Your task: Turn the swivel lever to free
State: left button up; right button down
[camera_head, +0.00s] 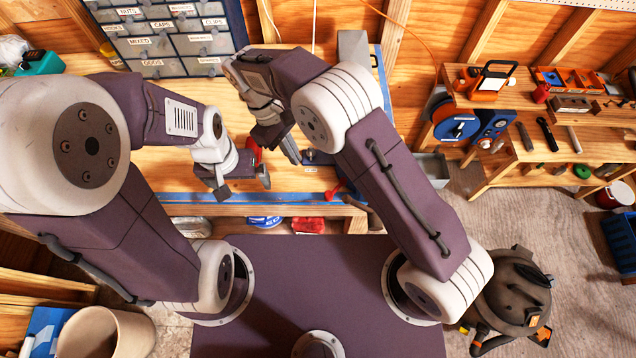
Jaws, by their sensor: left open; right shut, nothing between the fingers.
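On the bench, largely hidden behind my arms, is a dark blue base (318,158). A red-ended lever (335,190) sticks out near it at the bench's front edge. Another red part (254,152) shows between my two grippers. I cannot tell for sure which red part is the swivel lever, or its setting. My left gripper (243,187) is open and empty above the bench's front edge, its fingers spread left and right. My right gripper (292,152) is shut and empty, pointing down, left of the blue base and apart from the red-ended lever.
A labelled drawer cabinet (165,38) stands at the back of the wooden bench (290,180). A side workbench (555,148) with reels and tools is at the right. A dark round vacuum (515,292) stands on the floor at lower right; a beige bin (105,335) is at lower left.

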aim_at(336, 188)
jog(key=p+x, duration=0.1)
jog(key=x, duration=0.3)
jog(key=p+x, duration=0.1)
jog(key=x, duration=0.3)
jog(key=shift+s+f+p, duration=0.1)
jog(key=shift+s+p, duration=0.15)
jog(key=shift+p, duration=0.05)
jog(key=d, duration=0.1)
jog(key=s+d+p, duration=0.1)
jog(key=d+p, duration=0.1)
jog(key=shift+s+f, duration=0.3)
jog(key=shift+f, duration=0.1)
jog(key=shift+s+d+f, duration=0.15)
jog(key=shift+s+d, duration=0.15)
jog(key=shift+d, duration=0.05)
jog(key=shift+w, duration=0.1)
jog(key=shift+s+d+n, duration=0.2)
jog(key=shift+s+n, duration=0.3)
jog(key=shift+n, duration=0.3)
jog(key=shift+s+d+n+t, duration=0.2)
jog(key=shift+s+n+t, duration=0.3)
jog(key=shift+n, duration=0.1)
jog(key=shift+w, duration=0.2)
